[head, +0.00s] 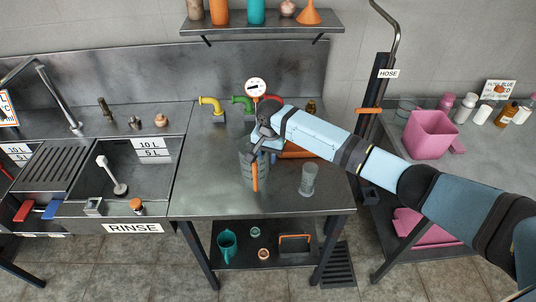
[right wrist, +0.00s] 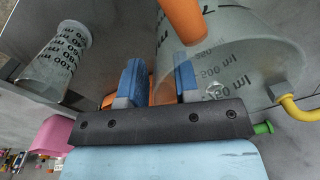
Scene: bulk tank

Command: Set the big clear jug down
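The big clear jug (head: 246,172), with an orange handle (head: 255,178), appears upright on the steel table (head: 210,180). Its upper part is partly hidden by my right gripper (head: 263,132). In the right wrist view the jug (right wrist: 245,65) shows its millilitre marks and its handle (right wrist: 183,15) beyond my fingertips. My right gripper (right wrist: 160,72) has its two blue fingers apart, close beside the jug. My left gripper is not in view.
A smaller clear measuring vessel (head: 309,180) stands right of the jug, with an orange item (head: 298,151) behind. Yellow (head: 210,103) and green (head: 241,102) taps and a gauge (head: 256,88) line the table's back. The rinse sink (head: 135,175) is left. The table's front left is clear.

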